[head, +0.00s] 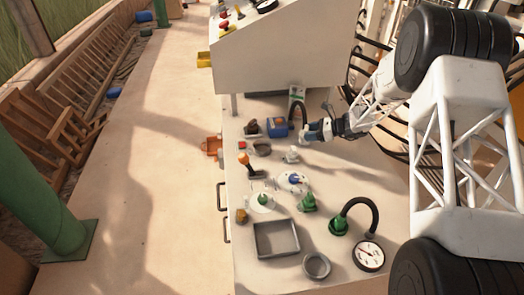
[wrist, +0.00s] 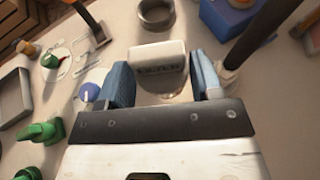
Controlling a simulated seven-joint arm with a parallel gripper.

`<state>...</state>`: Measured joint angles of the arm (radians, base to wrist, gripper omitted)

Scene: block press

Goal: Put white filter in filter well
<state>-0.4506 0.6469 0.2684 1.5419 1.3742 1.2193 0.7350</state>
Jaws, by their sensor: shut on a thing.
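The white filter (wrist: 160,62) is a small white block with dark lettering on its face. In the wrist view it sits between the blue fingers of my gripper (wrist: 162,80). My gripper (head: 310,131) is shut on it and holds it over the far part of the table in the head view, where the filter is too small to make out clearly. No part is clearly marked as the filter well. A round grey ring (head: 261,149) and a square grey open frame (head: 276,239) stand on the table. The ring also shows ahead of the filter in the wrist view (wrist: 157,14).
A blue box (head: 277,127) stands close left of my gripper. An orange-topped lever (head: 249,166), green valves (head: 308,202) and a gauge (head: 368,255) stand nearer. A sloped console (head: 280,60) closes the back.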

